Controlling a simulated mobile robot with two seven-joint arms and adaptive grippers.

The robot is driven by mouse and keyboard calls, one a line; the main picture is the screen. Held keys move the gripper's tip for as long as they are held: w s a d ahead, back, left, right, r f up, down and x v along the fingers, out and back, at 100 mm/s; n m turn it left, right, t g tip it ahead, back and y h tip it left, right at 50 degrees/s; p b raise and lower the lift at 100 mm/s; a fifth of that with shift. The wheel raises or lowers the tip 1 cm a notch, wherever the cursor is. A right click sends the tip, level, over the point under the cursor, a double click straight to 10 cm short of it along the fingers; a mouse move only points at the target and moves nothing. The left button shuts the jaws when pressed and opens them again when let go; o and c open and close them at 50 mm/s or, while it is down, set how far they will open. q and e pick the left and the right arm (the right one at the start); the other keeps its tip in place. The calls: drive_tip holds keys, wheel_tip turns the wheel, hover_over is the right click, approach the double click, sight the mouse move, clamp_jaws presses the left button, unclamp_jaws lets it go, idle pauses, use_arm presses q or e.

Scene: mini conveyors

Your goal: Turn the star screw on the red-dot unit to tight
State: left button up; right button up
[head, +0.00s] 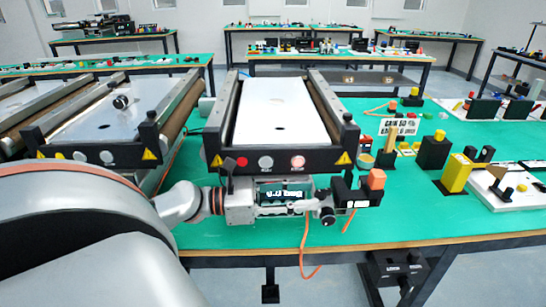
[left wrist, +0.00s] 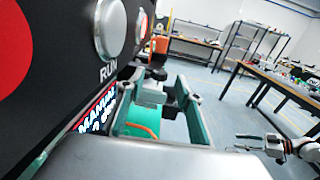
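The red-dot unit is the middle conveyor (head: 216,135); its black front panel carries a red dot (head: 242,161) and round buttons. In the left wrist view the red dot (left wrist: 25,40) and the silver RUN button (left wrist: 110,27) are very close. My left gripper (head: 318,207) lies sideways in front of the panel, pointing right. A dark round knob (head: 328,215) shows by its tips; I cannot tell whether it is the star screw, nor whether the fingers hold it. My right gripper (left wrist: 243,143) shows only in the left wrist view, small, apart from the unit, seemingly open and empty.
A dark box with an orange top (head: 376,180) sits right of the left gripper. Orange cables hang over the table's front edge. A second conveyor (head: 95,155) stands at left. Yellow and black blocks (head: 457,173) and a sign (head: 398,127) stand at right.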

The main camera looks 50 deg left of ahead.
use_arm(q)
drive_tip(key=v, duration=0.9)
drive_tip(key=shift+s, duration=0.1)
